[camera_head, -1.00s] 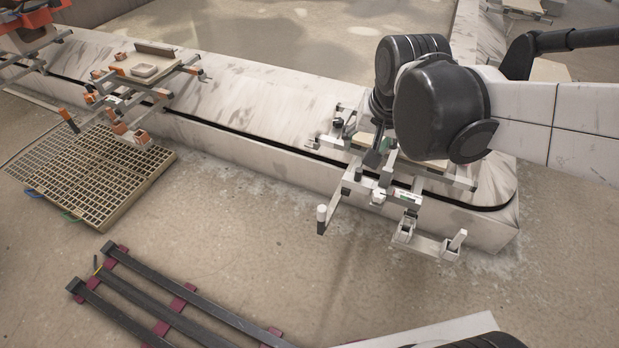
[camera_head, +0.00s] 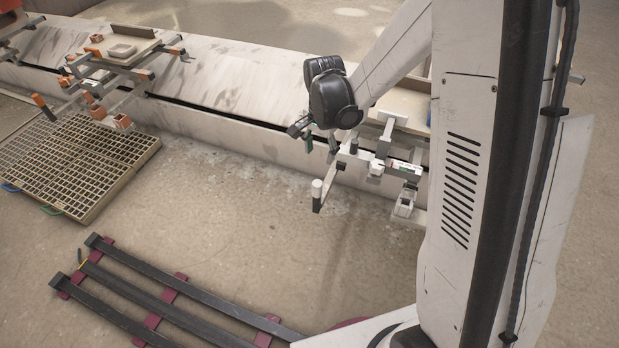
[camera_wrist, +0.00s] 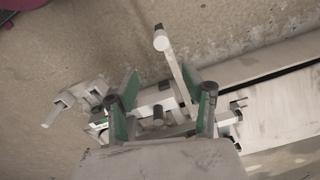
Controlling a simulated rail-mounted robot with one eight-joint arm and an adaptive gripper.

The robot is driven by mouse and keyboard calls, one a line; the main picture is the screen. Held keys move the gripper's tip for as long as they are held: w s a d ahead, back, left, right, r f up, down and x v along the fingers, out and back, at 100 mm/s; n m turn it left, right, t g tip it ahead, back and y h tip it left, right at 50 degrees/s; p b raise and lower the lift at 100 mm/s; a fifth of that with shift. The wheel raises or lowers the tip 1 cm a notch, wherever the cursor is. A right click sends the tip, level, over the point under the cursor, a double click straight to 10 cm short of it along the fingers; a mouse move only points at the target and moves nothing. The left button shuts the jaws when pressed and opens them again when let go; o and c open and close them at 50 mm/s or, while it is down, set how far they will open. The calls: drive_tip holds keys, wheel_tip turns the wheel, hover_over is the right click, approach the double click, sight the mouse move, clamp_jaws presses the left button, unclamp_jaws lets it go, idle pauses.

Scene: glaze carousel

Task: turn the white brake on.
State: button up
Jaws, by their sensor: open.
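The white carriage (camera_head: 377,167) stands at the track's near side, partly hidden by my arm. A long lever with a round white knob (camera_head: 317,187) stands out at its left end; the knob also shows in the wrist view (camera_wrist: 161,41). A shorter white lever in a bracket (camera_wrist: 58,106) shows at left there; the matching bracket (camera_head: 404,203) is low on the carriage in the head view. I cannot tell which lever is the brake. My gripper (camera_head: 321,143) is open, above and behind the knob. Its green-padded fingers (camera_wrist: 160,86) straddle the long lever's line of sight; no contact is clear.
The pale track (camera_head: 215,75) has a dark slot along it. Another carriage with orange tips (camera_head: 112,68) is at upper left. A floor grate (camera_head: 75,165) lies at left and dark rails (camera_head: 165,290) lie in front. Floor between the rails and track is clear.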

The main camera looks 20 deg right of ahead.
sight(317, 183)
drive_tip(key=f+b, duration=0.1)
drive_tip(key=f, duration=0.4)
drive_tip(key=f+b, duration=0.2)
drive_tip(key=f, duration=0.4)
drive_tip(key=f+b, duration=0.2)
drive_tip(key=f, duration=0.3)
drive_tip(key=shift+w+a+f, duration=0.15)
drive_tip(key=shift+w+f, duration=0.05)
drive_tip(key=shift+w, duration=0.05)
clamp_jaws()
